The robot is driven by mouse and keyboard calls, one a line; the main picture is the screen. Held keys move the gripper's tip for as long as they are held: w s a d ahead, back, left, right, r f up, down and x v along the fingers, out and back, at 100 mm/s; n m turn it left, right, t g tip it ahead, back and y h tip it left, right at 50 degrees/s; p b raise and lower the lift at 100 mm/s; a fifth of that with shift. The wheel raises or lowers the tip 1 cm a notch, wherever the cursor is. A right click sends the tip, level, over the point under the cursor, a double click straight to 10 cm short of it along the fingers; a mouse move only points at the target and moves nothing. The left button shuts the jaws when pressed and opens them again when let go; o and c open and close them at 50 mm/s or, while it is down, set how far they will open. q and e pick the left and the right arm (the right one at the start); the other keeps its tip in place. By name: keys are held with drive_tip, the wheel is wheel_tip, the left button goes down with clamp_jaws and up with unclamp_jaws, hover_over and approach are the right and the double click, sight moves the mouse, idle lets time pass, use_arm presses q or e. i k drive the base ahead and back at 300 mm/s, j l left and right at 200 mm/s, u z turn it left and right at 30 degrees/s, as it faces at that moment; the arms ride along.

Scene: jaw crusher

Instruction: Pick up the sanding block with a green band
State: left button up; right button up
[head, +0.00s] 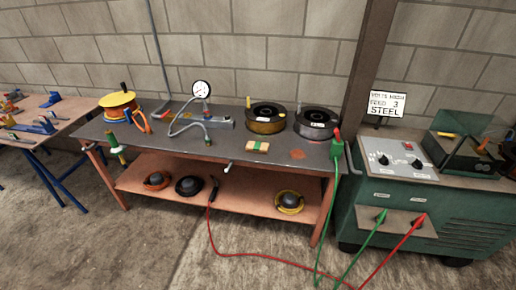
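A small tan block with a green band, seemingly the sanding block (257,146), lies on the dark top of the workbench (222,148), right of its middle and near the front edge. Nothing covers it. Neither of my grippers is in the head view.
Behind the block stand two wire spools (266,118) (317,123). A gauge with a hose (201,90) and an orange reel (118,102) are to the left. A green welding machine (410,190) adjoins the right end. Green and red cables (268,261) cross the floor in front.

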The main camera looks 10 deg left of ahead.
sight(260, 147)
drive_tip(key=z, duration=0.75)
drive_tip(key=j+z, duration=0.7)
drive_tip(key=j, duration=0.25)
drive_tip(key=k+j+z, duration=0.1)
drive_tip(key=j+z, duration=0.25)
drive_tip(key=k+j+z, duration=0.15)
drive_tip(key=j+z, duration=0.15)
drive_tip(key=j, duration=0.2)
